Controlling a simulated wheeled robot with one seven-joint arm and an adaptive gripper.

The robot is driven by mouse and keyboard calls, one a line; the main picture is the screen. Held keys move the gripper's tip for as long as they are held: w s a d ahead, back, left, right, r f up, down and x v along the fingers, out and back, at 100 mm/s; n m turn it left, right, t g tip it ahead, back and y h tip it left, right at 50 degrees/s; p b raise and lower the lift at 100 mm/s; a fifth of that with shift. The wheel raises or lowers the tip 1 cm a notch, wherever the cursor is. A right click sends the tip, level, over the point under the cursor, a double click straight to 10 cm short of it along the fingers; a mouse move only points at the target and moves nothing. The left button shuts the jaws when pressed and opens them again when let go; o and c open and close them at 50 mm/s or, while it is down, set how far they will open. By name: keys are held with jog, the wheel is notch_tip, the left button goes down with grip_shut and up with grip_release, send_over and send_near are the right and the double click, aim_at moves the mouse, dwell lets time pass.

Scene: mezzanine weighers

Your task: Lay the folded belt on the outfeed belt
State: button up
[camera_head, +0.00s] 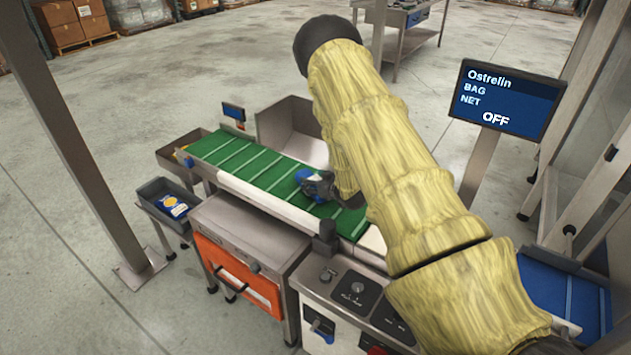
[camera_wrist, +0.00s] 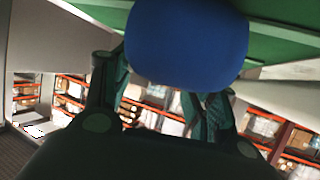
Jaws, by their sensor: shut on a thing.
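The folded belt (camera_head: 304,176) is a small blue rounded bundle, partly hidden by my gripper (camera_head: 320,186) in the head view. In the wrist view the blue bundle (camera_wrist: 187,40) fills the top middle, between the fingers of my gripper (camera_wrist: 165,88), which is shut on it. The gripper holds it over the right half of a green conveyor belt with pale cross stripes (camera_head: 233,158), which I take as the outfeed belt. The green surface (camera_wrist: 285,42) also shows behind the bundle in the wrist view. I cannot tell whether the bundle touches it.
A steel bin (camera_head: 285,125) stands behind the green belt. A grey tray (camera_head: 153,190) with a blue-and-yellow bag is at left. A display (camera_head: 507,97) reads OFF. A blue belt (camera_head: 548,284) lies at lower right. A steel post (camera_head: 75,140) stands at left.

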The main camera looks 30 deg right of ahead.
jog(key=shift+f, duration=0.15)
jog(key=o, duration=1.2)
jog(key=b+v, duration=0.2)
jog(key=v, duration=1)
jog(key=shift+a, duration=0.1)
